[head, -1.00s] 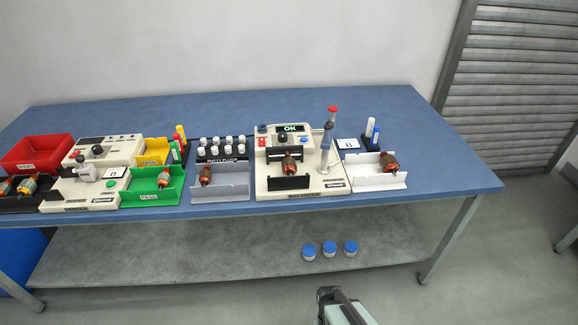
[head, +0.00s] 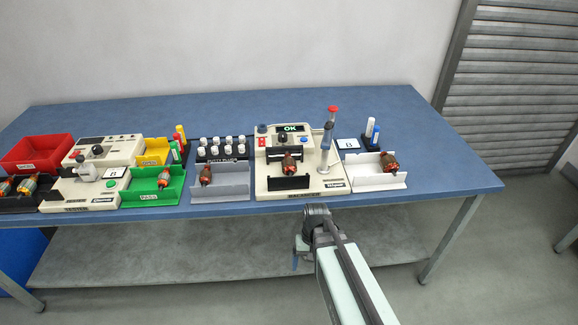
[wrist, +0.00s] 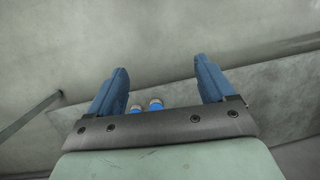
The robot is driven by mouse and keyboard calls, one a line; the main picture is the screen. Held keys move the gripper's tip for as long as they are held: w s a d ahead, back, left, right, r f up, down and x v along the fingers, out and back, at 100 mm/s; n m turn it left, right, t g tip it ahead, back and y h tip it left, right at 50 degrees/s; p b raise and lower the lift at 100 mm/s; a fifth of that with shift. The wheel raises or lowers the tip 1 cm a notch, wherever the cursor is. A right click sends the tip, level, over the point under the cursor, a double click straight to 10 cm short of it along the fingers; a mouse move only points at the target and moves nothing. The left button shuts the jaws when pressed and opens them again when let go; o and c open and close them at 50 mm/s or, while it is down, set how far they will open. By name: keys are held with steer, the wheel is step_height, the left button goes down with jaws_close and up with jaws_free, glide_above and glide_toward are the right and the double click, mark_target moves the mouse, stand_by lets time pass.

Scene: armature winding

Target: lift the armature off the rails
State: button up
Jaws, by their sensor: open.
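The armature (head: 289,164), with a copper-brown body, rests on the rails of the cream balancer (head: 328,184), whose display reads OK. A black plate (head: 288,183) stands in front of it and hides the lower part of the rails. My gripper (head: 296,262) is below and in front of the table's front edge, well short of the balancer. The wrist view shows no armature.
A white tray (head: 372,183) with another armature (head: 389,162) stands right of the balancer. A grey tray (head: 222,188) with an armature stands left. The table edge (head: 420,197) lies above my gripper.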

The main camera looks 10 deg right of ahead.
steer(key=w+a+r+t, duration=0.1)
steer(key=w+r, duration=0.3)
steer(key=r, duration=0.3)
steer(key=w+a+r+t, duration=0.1)
steer(key=w+a+r, duration=0.15)
steer(key=r, duration=0.45)
step_height(320, 180, up, 21)
steer(key=t+y, duration=0.2)
steer(key=t, duration=0.3)
glide_above(291, 161)
steer(key=s+d, duration=0.4)
steer(key=shift+a+x, duration=0.2)
steer(key=shift+x, duration=3)
steer(key=shift+a+x, duration=0.2)
steer(key=shift+x, duration=3)
steer(key=shift+s+r, duration=0.1)
steer(key=shift+s, duration=0.05)
steer(key=shift+c, duration=0.2)
steer(key=c, duration=1.3)
steer(key=shift+r, duration=0.1)
